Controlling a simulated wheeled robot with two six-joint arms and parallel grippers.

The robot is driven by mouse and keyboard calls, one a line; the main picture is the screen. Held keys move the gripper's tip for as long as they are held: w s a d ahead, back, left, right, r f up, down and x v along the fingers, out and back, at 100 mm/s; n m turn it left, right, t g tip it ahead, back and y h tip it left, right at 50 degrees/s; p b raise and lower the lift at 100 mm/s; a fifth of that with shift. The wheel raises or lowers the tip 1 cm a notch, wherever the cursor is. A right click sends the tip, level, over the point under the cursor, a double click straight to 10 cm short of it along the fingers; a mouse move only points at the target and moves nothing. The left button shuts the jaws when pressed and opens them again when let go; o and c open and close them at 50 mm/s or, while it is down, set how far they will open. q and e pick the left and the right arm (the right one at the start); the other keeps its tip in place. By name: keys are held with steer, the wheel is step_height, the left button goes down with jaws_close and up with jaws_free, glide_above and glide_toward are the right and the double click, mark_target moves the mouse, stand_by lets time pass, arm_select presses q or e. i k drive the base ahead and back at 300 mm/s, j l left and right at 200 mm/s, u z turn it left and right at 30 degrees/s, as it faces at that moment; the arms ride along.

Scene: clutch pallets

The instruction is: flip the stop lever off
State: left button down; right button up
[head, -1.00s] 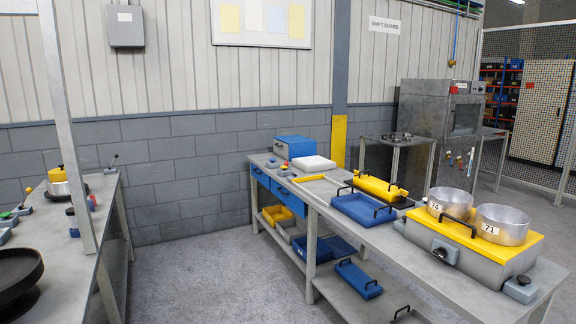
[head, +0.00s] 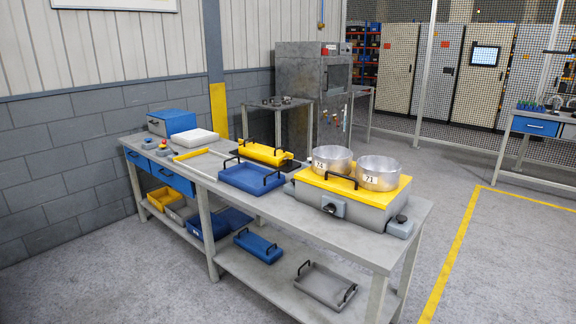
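I cannot make out a part that is clearly the stop lever. A grey machine box with a yellow top (head: 312,184) stands on the bench. It has a dark knob (head: 330,209) on its front and a small grey control box with a black knob (head: 401,222) at its right end. Small red and blue-grey controls (head: 163,144) sit at the bench's far left end, too small to read. Neither of my grippers is in view.
Two metal pots (head: 379,174) stand on the yellow top. The lower shelf holds bins and trays. Floor (head: 480,225) is open to the right, with yellow lines.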

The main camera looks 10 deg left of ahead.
mark_target(164, 142)
steer(key=i+j, duration=0.35)
steer(key=j, duration=0.15)
steer(key=i+j, duration=0.35)
steer(key=i+j+z, duration=0.1)
steer(key=i+j, duration=0.3)
steer(key=j, duration=0.2)
steer(key=i+j, duration=0.3)
steer(key=j, duration=0.2)
steer(key=i+j, duration=0.35)
steer(key=j, duration=0.15)
steer(key=i+j+z, duration=0.1)
steer(key=i+j, duration=0.25)
steer(key=j, duration=0.15)
steer(key=i+j, duration=0.35)
steer(key=j, duration=0.15)
steer(key=i+j, duration=0.3)
steer(key=j, duration=0.25)
